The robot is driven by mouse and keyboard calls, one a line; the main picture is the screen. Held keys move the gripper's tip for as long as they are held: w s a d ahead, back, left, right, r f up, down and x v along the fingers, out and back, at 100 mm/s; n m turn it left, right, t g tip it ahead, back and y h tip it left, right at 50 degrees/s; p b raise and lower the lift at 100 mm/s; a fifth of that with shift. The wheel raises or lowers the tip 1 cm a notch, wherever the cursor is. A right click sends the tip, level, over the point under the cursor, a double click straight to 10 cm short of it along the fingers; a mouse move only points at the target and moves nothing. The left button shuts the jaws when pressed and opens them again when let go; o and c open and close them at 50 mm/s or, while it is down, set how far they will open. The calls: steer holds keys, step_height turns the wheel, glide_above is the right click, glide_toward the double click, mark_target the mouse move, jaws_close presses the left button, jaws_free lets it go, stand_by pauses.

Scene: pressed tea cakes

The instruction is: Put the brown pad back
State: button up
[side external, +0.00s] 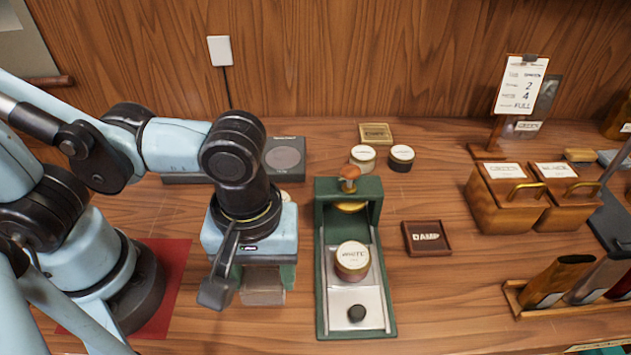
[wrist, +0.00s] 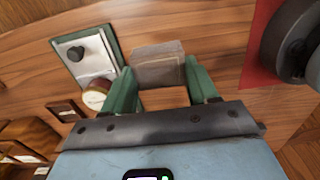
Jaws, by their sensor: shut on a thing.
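My gripper (side external: 264,272) points down over the table, left of the green press stand. In the wrist view its two green fingers (wrist: 160,80) stand apart, with a see-through, grey-brown block (wrist: 158,62) between their tips. This block also shows below the gripper in the side view (side external: 263,290); I cannot tell whether it touches the table. I cannot make out a brown pad for certain. A dark brown square tray marked DAMP (side external: 427,238) lies right of the press, and a small tan-brown piece (side external: 580,155) lies at the back right.
The green press stand (side external: 322,270) holds a round tin labelled WHITE (side external: 352,260) and a dark knob (side external: 356,313). Two small round tins (side external: 401,158) stand behind it. Lidded wooden boxes (side external: 506,195) and a packet rack (side external: 565,285) stand right. The table's front middle is clear.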

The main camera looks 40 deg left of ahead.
mark_target(263, 276)
steer(key=shift+f, duration=3.3)
steer(key=shift+f, duration=0.1)
steer(key=o, duration=1)
steer(key=shift+r, duration=6.05)
steer(key=shift+w+a+r+m+t, duration=0.1)
steer(key=shift+w+a+m+t, duration=1.25)
steer(key=shift+w+a, duration=1.35)
steer(key=shift+w+a+r+m+t, duration=0.1)
steer(key=shift+w+a+m+t, duration=1.25)
steer(key=shift+a, duration=2.35)
steer(key=shift+w+a+r+m+t, duration=0.1)
steer(key=shift+w+a+m+t, duration=0.8)
steer(key=shift+w+a+m, duration=1.75)
